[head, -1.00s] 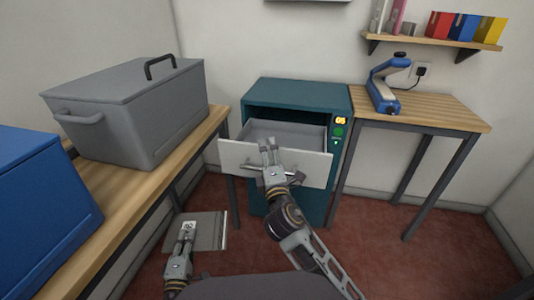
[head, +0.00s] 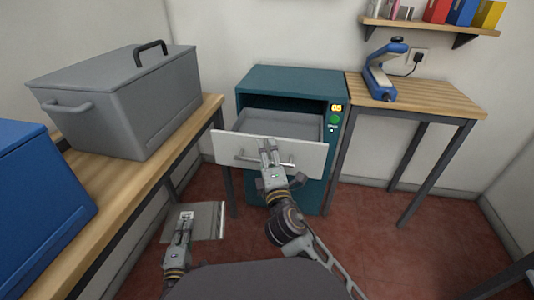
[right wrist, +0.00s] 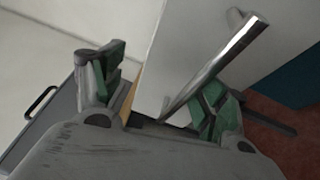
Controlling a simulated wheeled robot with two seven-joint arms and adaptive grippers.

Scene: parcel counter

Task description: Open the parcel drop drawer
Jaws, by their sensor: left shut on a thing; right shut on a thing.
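The teal parcel drop cabinet (head: 290,80) stands against the back wall. Its drawer, with a white front (head: 228,147), is pulled partly out and shows an empty-looking grey inside (head: 280,125). My right gripper (head: 268,150) is at the drawer front, shut on the metal bar handle (head: 246,159). In the right wrist view the handle (right wrist: 215,65) runs slantwise against the right finger's green pad, in front of the white drawer front (right wrist: 190,50). My left gripper (head: 183,228), low at the left, is shut on a flat grey parcel (head: 208,222) with a white label.
A wooden bench (head: 120,182) along the left carries a grey lidded bin (head: 150,105) and a blue bin (head: 40,210). A small table (head: 430,97) with a blue sealer-like device (head: 380,80) stands right of the cabinet. Red floor (head: 365,230) is clear on the right.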

